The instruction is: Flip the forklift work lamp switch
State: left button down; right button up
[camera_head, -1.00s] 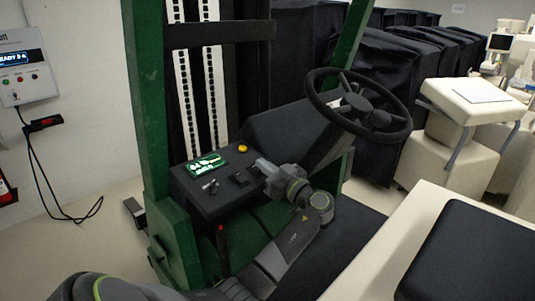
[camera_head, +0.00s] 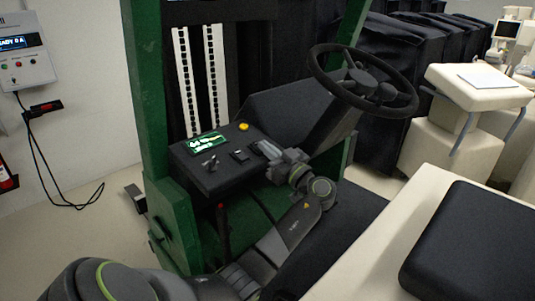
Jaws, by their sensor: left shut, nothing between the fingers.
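The forklift's black control panel (camera_head: 205,181) stands at the middle left. It carries a lit green display (camera_head: 207,144), a yellow button (camera_head: 243,127), a silver toggle or key (camera_head: 211,163) and a black rocker switch (camera_head: 240,155). Which control is the work lamp switch cannot be read. My left gripper (camera_head: 264,147) is shut and empty at the panel's right end, just right of the rocker switch. It hides part of the panel there, and contact cannot be made out. My right gripper is out of view.
A steering wheel (camera_head: 362,80) rises to the right of the panel. The green mast post (camera_head: 146,100) stands left. A red-tipped lever (camera_head: 222,222) is below the panel. A pale surface with a black pad (camera_head: 472,250) fills the lower right.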

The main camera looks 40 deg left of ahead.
pick_arm(q)
jog(key=b+v, duration=0.4)
jog(key=v, duration=0.3)
jog(key=shift+d, duration=0.25)
dwell(0.5)
